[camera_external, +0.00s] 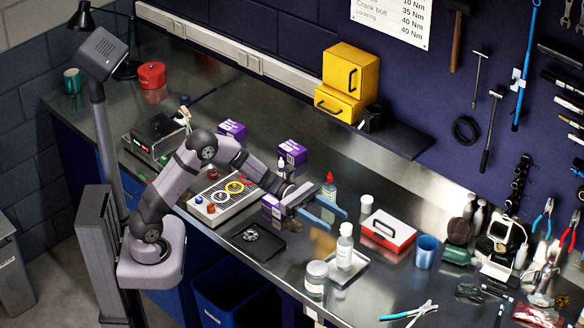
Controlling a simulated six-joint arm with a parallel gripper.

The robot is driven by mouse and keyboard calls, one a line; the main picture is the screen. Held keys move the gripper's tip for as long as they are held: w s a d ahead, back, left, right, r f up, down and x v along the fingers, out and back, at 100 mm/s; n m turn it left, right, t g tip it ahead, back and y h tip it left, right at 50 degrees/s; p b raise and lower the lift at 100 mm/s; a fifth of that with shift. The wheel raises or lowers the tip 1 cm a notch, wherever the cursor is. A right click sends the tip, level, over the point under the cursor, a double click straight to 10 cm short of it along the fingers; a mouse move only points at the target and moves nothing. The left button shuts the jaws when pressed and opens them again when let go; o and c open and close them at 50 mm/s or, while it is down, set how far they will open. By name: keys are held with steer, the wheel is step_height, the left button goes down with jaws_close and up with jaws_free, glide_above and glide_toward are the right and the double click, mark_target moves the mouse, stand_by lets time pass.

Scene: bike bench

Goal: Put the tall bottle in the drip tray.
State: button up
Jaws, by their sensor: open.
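A tall, pale bottle with a white cap (345,246) stands upright in a shallow, light grey tray (358,275), which looks like the drip tray. My gripper (337,220), with two blue fingers, is open and empty. It is just behind and to the left of the bottle's cap in the picture; whether a finger touches the bottle I cannot tell. Another bottle with a red cap (329,189) stands behind my gripper, its lower part hidden by the fingers.
A white jar (316,278) stands close to the left of the tray. A red and white case (388,231) and a blue cup (426,252) are to the right. A black tray (258,240) with a metal part lies to the left. Pliers (408,314) lie near the front edge.

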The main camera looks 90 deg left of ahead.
steer(key=shift+v, duration=1)
steer(key=s+d+f+m+g+y+p, duration=0.15)
steer(key=s+d+m+g+p, duration=0.25)
steer(key=s+d+m+g, duration=0.4)
steer(key=s+d+m+g+y+p, duration=0.25)
steer(key=s+d+m+p, duration=0.2)
steer(key=s, duration=0.55)
steer(key=s+a+r+m+g+y+p, duration=0.2)
steer(key=s+a+m+y+p, duration=0.6)
steer(key=s+m, duration=0.4)
steer(key=shift+s+r+m+y, duration=0.35)
steer(key=shift+r+m+y, duration=0.1)
steer(key=shift+m, duration=0.7)
stand_by(2.9)
